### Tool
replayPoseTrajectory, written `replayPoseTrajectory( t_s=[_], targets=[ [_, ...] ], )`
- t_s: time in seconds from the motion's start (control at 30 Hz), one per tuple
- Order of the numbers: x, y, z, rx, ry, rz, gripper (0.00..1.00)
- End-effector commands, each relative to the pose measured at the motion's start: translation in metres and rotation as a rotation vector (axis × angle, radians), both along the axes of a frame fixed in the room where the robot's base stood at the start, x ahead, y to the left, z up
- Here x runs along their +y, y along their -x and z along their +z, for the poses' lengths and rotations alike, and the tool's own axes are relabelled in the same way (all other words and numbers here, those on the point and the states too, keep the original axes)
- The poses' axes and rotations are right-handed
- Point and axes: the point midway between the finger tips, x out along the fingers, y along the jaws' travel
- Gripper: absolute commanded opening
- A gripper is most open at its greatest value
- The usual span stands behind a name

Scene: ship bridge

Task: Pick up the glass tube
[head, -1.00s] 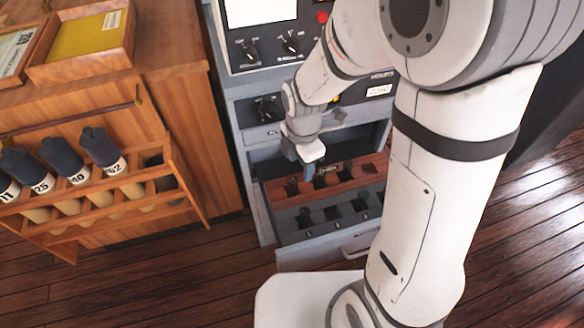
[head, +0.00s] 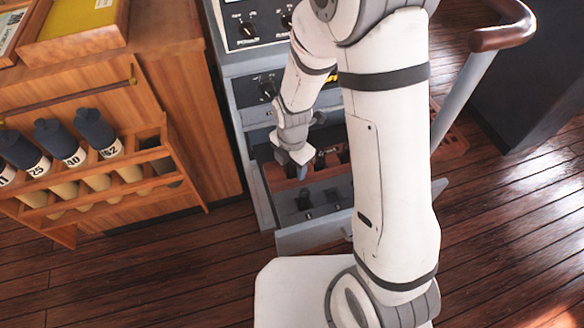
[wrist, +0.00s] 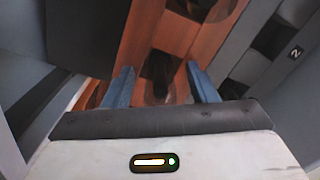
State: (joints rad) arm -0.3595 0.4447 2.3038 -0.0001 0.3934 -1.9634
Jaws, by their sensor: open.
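My gripper (head: 302,170) is open over the pulled-out drawer (head: 312,234) of the grey console. In the wrist view its two blue fingers (wrist: 162,86) stand apart over a reddish-brown wooden rack (wrist: 176,35) in the drawer. Between the fingers is a dark slot with a faint rounded, glassy outline at its lower end. I cannot tell for sure whether that outline is the glass tube. The palm hides what lies nearer, and in the head view my arm covers the right part of the drawer.
A grey divider with dark slots and a label "2" (wrist: 294,53) runs beside the rack. At left, a wooden holder (head: 186,190) carries several dark-capped numbered rolls. A handrail (head: 462,108) stands at right. Open plank floor lies in front.

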Motion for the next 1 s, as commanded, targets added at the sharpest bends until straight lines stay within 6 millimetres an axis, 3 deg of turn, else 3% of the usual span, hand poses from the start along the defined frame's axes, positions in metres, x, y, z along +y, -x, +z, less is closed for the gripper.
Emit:
replayPoseTrajectory(
  t_s=[0.17, 0.73, 1.0],
  targets=[
    [-0.0001, -0.0001, 0.0005, 0.0, 0.0, -0.001, 0.51],
    [-0.0002, -0.0001, 0.0007, 0.0, 0.0, -0.001, 0.04],
    [-0.0001, -0.0003, 0.0022, -0.001, -0.001, -0.001, 0.04]
  ],
)
